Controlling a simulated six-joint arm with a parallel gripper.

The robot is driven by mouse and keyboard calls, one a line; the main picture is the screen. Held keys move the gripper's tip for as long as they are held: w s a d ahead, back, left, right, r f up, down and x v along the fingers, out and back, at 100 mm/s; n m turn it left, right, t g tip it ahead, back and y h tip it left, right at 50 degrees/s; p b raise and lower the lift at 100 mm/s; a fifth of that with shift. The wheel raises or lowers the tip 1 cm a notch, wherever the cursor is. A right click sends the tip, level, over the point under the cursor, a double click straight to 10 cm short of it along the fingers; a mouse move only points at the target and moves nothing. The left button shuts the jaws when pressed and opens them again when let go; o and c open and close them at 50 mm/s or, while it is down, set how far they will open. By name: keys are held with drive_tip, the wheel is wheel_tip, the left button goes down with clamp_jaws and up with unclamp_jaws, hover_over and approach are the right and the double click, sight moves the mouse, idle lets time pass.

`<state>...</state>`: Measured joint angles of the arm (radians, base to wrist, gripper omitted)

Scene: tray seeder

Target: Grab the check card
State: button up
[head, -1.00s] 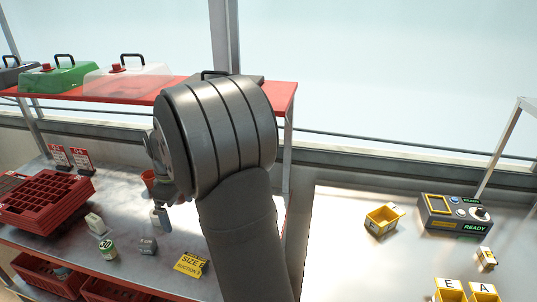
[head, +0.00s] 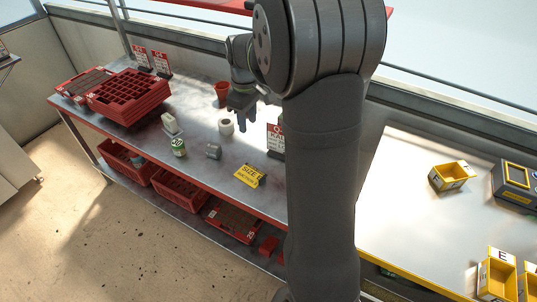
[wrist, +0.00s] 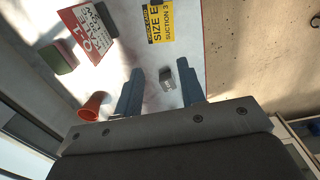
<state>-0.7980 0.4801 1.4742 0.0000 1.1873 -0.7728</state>
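The check card (head: 250,175) is a yellow card with black "SIZE E" lettering, at the front edge of the metal bench in the head view. It also shows in the wrist view (wrist: 160,22), at the top, beyond my fingertips and apart from them. My gripper (head: 243,115) hangs over the back part of the bench, behind the card. In the wrist view my gripper (wrist: 160,90) is open, with two blue-grey fingers wide apart and nothing held. A small grey block (wrist: 168,80) shows between the fingers, below them on the bench.
Red trays (head: 130,98) fill the bench's left end.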

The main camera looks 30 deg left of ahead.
drive_tip(key=n, duration=1.6)
hover_over(262, 179)
drive_tip(key=f, duration=1.6)
drive_tip(key=shift+d+f, duration=0.3)
drive_tip(key=shift+f, duration=0.1)
drive_tip(key=shift+w+a+f, duration=0.1)
drive_tip(key=shift+a+f, duration=0.1)
drive_tip(key=shift+f, duration=1.25)
drive_tip(key=shift+a+f, duration=0.15)
drive_tip(key=shift+f, duration=1.25)
clamp_jaws()
